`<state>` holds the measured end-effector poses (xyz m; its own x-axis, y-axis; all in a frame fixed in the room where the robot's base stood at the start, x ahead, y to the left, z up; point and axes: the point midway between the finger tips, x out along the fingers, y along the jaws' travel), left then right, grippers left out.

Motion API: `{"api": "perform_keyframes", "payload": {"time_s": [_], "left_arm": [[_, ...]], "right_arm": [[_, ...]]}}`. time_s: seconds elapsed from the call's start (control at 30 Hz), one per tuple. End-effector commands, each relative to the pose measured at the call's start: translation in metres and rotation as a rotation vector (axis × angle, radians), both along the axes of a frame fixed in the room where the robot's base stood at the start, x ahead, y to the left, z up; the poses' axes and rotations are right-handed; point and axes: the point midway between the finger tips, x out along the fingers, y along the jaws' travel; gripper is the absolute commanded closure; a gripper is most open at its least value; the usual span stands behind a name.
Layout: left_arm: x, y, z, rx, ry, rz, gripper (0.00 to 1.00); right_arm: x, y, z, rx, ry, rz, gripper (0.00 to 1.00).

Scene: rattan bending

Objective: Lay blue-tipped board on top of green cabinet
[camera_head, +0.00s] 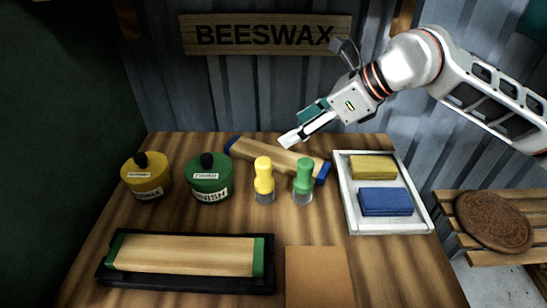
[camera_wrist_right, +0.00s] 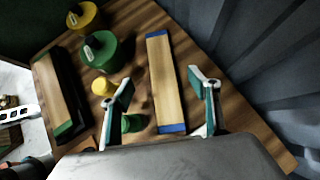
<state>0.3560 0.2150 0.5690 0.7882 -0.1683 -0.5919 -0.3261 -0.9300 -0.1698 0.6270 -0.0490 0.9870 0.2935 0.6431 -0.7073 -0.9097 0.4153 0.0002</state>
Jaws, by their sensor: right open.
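The blue-tipped board (camera_head: 268,155) lies at the back of the wooden table, slanting down to the right, with a blue band at each end. It also shows in the right wrist view (camera_wrist_right: 162,80), partly between the spread fingers. My right gripper (camera_head: 303,133) is open and empty, above the board's far edge in the head view. Its fingers (camera_wrist_right: 164,98) stand apart on either side of the board's blue near end in the wrist view; I cannot tell its exact height. I see no thing that is clearly a green cabinet. My left gripper is not in view.
A white tray (camera_head: 426,218) holds yellow and blue blocks. A green-tipped board (camera_head: 185,255) lies in a black holder. The corrugated wall rises behind.

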Motion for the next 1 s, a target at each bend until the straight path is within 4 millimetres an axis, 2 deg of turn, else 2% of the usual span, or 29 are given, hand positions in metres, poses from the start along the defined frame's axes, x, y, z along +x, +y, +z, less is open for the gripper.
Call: {"api": "perform_keyframes", "payload": {"time_s": [0.03,0.2,0.3,0.57,0.8,1.0], "left_arm": [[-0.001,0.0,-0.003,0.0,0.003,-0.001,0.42],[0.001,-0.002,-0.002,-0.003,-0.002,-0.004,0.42],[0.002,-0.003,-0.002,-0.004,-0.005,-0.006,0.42],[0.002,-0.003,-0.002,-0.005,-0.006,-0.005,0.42],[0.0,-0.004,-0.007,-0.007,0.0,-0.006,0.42],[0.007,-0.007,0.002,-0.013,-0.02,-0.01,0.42]], "right_arm": [[0.0,0.0,-0.016,0.0,0.007,-0.001,0.39],[0.0,0.0,-0.047,0.001,0.006,0.0,0.39],[0.004,0.01,-0.055,0.001,0.003,0.001,0.39],[0.008,0.019,-0.063,0.001,0.0,0.001,0.39],[0.017,0.038,-0.086,0.001,0.005,0.001,0.39],[0.022,0.049,-0.097,0.001,0.001,0.0,0.39]]}}
